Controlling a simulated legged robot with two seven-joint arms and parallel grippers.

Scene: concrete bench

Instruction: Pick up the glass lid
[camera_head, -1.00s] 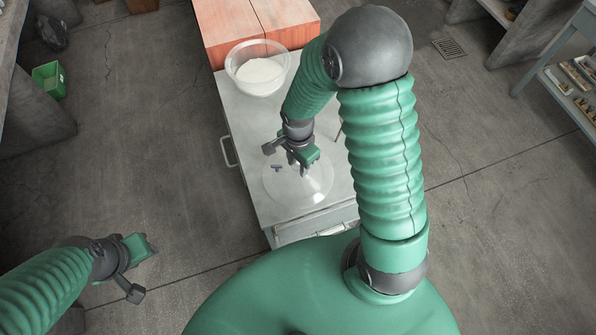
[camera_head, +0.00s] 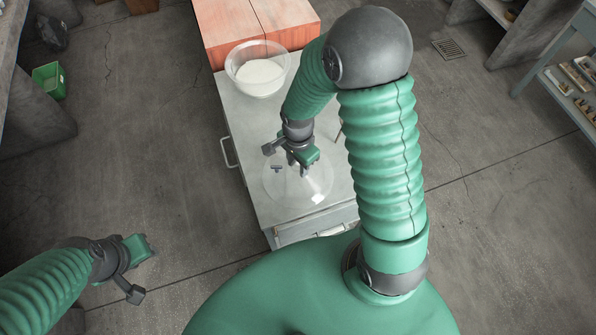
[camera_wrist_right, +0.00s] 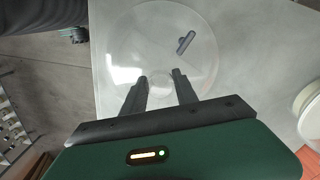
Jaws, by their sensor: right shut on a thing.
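The glass lid (camera_head: 312,194) is a clear round disc over the near part of the grey bench top; it also shows in the right wrist view (camera_wrist_right: 133,42). My right gripper (camera_head: 302,170) is over the lid from above. In the right wrist view its two fingers (camera_wrist_right: 161,80) are shut on the lid's small clear knob, near the rim of what shows. I cannot tell whether the lid touches the surface. My left gripper (camera_head: 142,262) is at the lower left, away from the bench; its finger opening is not clear.
A clear bowl (camera_head: 240,75) with white contents stands at the far end of the bench top (camera_head: 245,120). A small dark bar (camera_head: 276,168) shows by or through the lid. A reddish wooden block (camera_head: 290,12) stands behind. A green bin (camera_head: 48,80) is on the floor left.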

